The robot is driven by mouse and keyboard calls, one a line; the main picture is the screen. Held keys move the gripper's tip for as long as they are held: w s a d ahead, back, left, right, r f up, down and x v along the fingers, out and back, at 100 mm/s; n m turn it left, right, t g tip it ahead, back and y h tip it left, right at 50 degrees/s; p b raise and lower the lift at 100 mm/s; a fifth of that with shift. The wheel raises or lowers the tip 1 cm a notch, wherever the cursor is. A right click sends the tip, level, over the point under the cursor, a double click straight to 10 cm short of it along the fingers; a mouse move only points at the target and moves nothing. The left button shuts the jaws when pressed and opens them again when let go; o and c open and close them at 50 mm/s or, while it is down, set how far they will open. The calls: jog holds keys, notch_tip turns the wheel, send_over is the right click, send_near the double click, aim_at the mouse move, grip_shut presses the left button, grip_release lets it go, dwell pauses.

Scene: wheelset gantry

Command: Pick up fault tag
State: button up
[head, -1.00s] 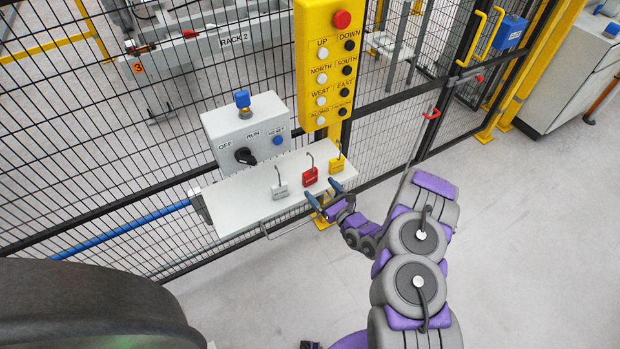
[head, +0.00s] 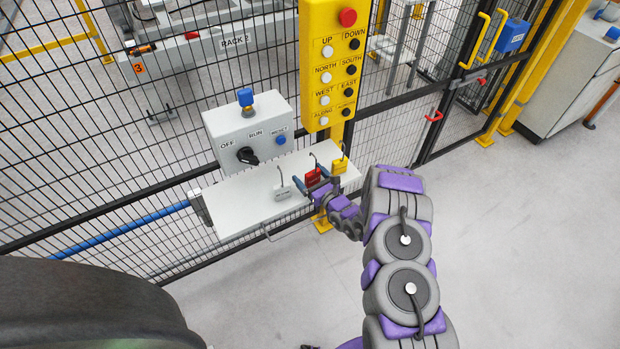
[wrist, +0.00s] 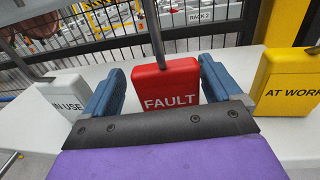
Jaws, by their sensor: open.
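The red fault tag (head: 313,178) stands on the white shelf (head: 240,205), between a white tag and a yellow tag. In the wrist view the fault tag (wrist: 168,84) reads FAULT and has a grey rod rising from its top. My gripper (head: 312,182) is at the tag. In the wrist view my gripper's blue fingers (wrist: 160,85) are open, one on each side of the tag, with a small gap visible on the left. The tag's lower edge is hidden by my gripper's body.
The white IN USE tag (wrist: 65,95) is close to the left finger. The yellow AT WORK tag (wrist: 287,82) is right of the right finger. Behind stand the grey switch box (head: 248,130), yellow button panel (head: 336,70) and mesh fence (head: 130,150).

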jog(key=shift+d+r, duration=0.1)
jog(key=shift+d, duration=0.65)
jog(key=c, duration=0.4)
jog(key=shift+c, duration=1.2)
jog(key=shift+a, duration=0.55)
jog(key=c, duration=0.4)
jog(key=shift+d, duration=0.1)
jog(key=shift+d, duration=0.1)
